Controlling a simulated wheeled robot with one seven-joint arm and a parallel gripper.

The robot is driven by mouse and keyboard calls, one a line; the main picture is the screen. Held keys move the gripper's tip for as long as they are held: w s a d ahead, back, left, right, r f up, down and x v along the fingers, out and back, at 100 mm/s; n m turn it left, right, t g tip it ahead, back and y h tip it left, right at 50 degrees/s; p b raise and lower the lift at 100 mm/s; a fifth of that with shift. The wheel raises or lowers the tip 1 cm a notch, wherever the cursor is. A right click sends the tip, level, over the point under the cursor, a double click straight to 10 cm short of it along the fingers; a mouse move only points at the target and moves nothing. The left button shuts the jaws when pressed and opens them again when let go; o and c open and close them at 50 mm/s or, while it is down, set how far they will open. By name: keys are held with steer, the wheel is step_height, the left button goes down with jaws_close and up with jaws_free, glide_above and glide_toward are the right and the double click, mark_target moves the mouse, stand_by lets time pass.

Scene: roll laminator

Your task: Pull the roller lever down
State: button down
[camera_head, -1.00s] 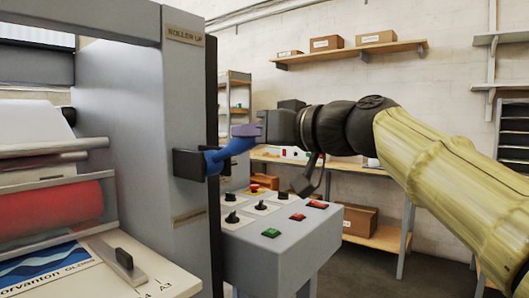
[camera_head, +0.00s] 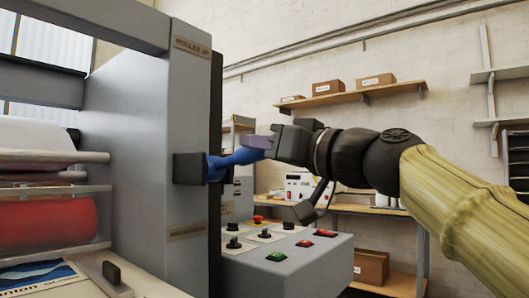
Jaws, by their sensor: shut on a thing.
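The blue roller lever (camera_head: 222,166) sticks out to the right from a dark pivot block (camera_head: 188,168) on the grey side frame of the laminator (camera_head: 150,130). It slopes slightly upward toward its outer end. My gripper (camera_head: 262,143) reaches in from the right and is shut on the lever's outer end. The fingers partly hide that end. A "ROLLER UP" label (camera_head: 193,48) is on the frame above the lever.
A control panel (camera_head: 285,255) with knobs, a red button and green and red switches lies below my gripper. The laminator's red roller (camera_head: 45,222) is at left. Shelves with boxes (camera_head: 375,82) line the back wall.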

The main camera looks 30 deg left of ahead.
steer(key=shift+w+f, duration=0.2)
steer(key=c, duration=1.2)
jaws_free()
steer(key=shift+o, duration=0.6)
steer(key=shift+r, duration=0.1)
steer(key=shift+w, duration=0.1)
steer(key=shift+s+d, duration=0.3)
steer(key=shift+s, duration=0.1)
steer(key=b+v, duration=0.5)
steer(key=v, duration=1.1)
steer(key=shift+w+d+b, duration=0.15)
steer(key=shift+d+b, duration=0.15)
steer(key=shift+d, duration=0.15)
